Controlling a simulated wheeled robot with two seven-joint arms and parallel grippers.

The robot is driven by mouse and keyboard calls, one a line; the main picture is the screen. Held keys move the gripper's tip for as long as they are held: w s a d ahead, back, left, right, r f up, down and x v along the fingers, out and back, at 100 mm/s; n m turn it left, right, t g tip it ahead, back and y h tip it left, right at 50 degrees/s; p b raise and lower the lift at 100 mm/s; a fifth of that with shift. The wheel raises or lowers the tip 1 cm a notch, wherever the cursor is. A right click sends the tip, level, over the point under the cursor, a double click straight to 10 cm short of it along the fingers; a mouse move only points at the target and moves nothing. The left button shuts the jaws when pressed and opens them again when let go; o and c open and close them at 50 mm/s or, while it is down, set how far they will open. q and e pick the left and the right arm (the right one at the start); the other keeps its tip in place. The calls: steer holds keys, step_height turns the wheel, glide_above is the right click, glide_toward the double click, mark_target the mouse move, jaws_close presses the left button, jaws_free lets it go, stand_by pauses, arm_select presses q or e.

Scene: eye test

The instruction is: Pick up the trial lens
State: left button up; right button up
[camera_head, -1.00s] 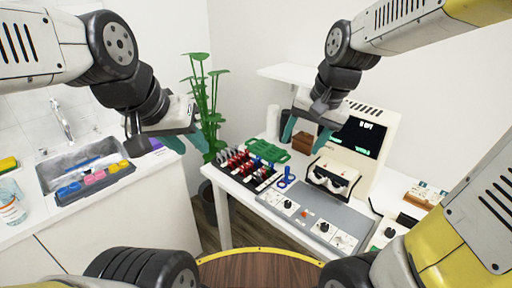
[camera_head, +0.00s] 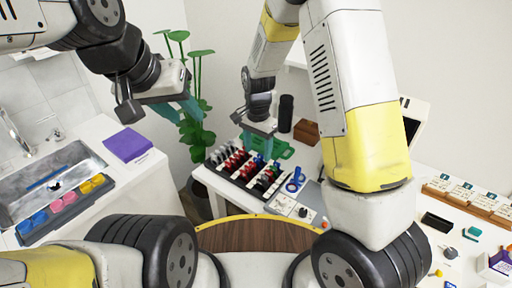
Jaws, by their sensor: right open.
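A black rack (camera_head: 238,175) on the white table holds rows of trial lenses with red, black, white and green rims (camera_head: 236,162). I cannot tell which one is the task's trial lens. My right gripper (camera_head: 256,150) is open, with its teal fingers pointing down over the back of the rack. No lens shows clearly between its fingers, and I cannot tell whether they touch one. My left gripper (camera_head: 186,108) appears open and empty, held in the air in front of the plant, left of the rack.
A dark cylinder (camera_head: 286,113) and brown box (camera_head: 306,131) stand behind. My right arm hides much of the instrument.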

mark_target(256, 159)
steer(key=f, duration=0.5)
steer(key=shift+w+a, duration=0.1)
steer(key=shift+a, duration=0.1)
steer(key=shift+r, duration=0.1)
jaws_close()
